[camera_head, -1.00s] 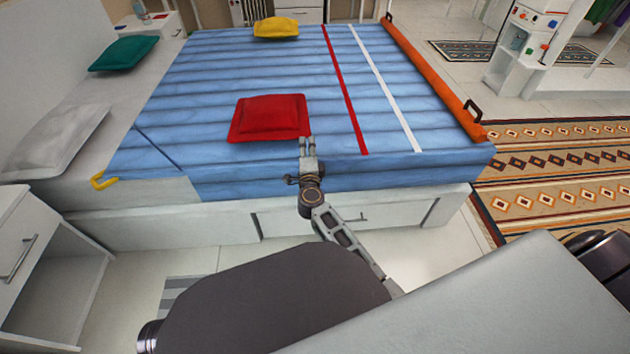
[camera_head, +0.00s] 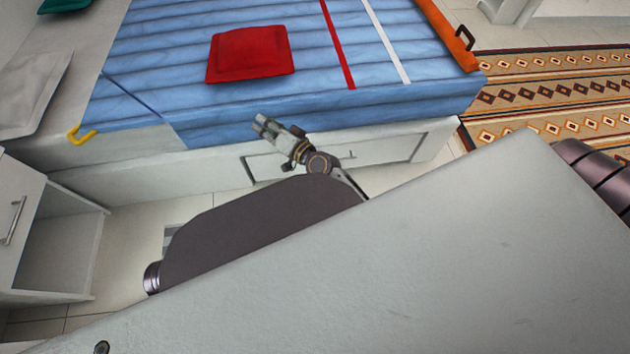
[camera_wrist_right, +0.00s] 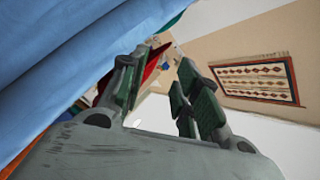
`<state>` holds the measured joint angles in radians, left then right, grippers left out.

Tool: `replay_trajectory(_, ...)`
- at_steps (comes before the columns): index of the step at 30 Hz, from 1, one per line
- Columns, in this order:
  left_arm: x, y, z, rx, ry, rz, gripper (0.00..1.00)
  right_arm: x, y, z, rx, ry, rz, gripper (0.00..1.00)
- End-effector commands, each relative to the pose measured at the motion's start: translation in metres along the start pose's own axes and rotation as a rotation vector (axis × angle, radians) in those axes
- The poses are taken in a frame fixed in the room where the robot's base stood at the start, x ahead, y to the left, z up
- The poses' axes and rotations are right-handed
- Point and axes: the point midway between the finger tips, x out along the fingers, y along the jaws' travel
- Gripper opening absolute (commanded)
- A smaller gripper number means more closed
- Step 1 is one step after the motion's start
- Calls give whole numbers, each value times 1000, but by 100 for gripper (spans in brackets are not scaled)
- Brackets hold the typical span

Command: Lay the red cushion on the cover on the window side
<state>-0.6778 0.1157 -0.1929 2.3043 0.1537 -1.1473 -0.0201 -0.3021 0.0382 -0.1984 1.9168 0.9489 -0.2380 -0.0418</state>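The red cushion (camera_head: 250,54) lies flat on the blue ribbed cover (camera_head: 330,103), left of the cover's red stripe, near its front side. My right gripper (camera_head: 262,125) is in front of the cover's near edge, apart from the cushion in the head view. In the right wrist view its fingers (camera_wrist_right: 163,66) are spread with nothing between them gripped. A red part of the cushion (camera_wrist_right: 153,62) shows behind the left finger there. My left gripper is not in view.
A white pillow (camera_head: 32,92) lies at the left, and part of a green cushion (camera_head: 64,5) shows at the top left. A yellow hook (camera_head: 77,135) sits at the cover's corner. An orange bar (camera_head: 446,35) with a black handle runs along the right edge. An open nightstand (camera_head: 60,240) stands at front left.

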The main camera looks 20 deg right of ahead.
Motion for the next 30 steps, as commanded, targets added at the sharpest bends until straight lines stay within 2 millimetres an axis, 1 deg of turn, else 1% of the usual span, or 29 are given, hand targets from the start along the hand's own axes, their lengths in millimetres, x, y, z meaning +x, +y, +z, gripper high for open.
replay_trajectory(1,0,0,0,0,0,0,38,-8,1,12,-38,-48,9,32)
replay_trajectory(6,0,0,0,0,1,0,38,-39,7,50,-175,-223,55,32)
replay_trajectory(11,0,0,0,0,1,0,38,-74,21,81,-296,-387,120,32)
replay_trajectory(15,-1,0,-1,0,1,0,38,-109,36,102,-395,-525,194,32)
replay_trajectory(20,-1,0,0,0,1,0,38,-154,56,118,-497,-680,297,32)
replay_trajectory(24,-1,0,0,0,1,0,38,-190,71,122,-567,-790,387,32)
replay_trajectory(27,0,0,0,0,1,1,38,-209,78,123,-598,-843,436,32)
replay_trajectory(30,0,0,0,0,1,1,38,-220,82,123,-615,-874,465,32)
